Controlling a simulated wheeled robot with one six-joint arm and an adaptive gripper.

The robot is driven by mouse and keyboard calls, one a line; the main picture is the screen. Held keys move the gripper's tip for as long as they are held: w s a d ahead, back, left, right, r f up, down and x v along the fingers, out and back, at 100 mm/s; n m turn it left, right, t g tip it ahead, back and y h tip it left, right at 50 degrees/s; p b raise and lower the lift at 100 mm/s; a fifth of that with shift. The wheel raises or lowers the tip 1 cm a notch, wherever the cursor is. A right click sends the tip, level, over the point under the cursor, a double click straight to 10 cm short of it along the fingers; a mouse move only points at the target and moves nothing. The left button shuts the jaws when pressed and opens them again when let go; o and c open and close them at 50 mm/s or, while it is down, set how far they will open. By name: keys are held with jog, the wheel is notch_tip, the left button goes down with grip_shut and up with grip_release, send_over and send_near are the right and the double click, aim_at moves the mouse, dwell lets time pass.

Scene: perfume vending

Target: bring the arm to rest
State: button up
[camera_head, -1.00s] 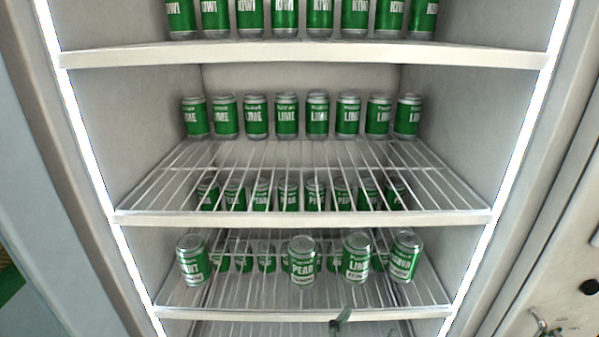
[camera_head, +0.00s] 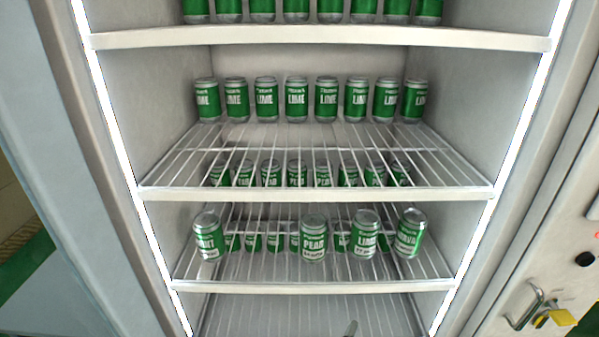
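No can is seen touching this tip.
An open lit cabinet holds green cans on shelves. The third shelf (camera_head: 315,287) has a PEAR can (camera_head: 313,240), a LIME can (camera_head: 364,236) and others near its front. The bottom rack (camera_head: 270,318) looks bare. A handle (camera_head: 523,308) and yellow padlock (camera_head: 556,318) are at right.

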jog(key=s+d+f+m+g+y, duration=0.25)
jog(key=s+f+m+y, duration=0.45)
jog(key=s+f+m, duration=0.7)
jog(key=s+d+r+m+t, duration=0.1)
jog(key=s+r+m, duration=0.2)
jog(key=s+m, duration=0.4)
jog(key=s+d+r+m, duration=0.1)
jog(key=s+r+m, duration=0.3)
jog(key=s, duration=0.7)
jog(key=m, duration=0.2)
jog(key=shift+s+d+m+t, duration=0.2)
jog(key=shift+d+m+t, duration=0.05)
jog(key=shift+m+t, duration=0.15)
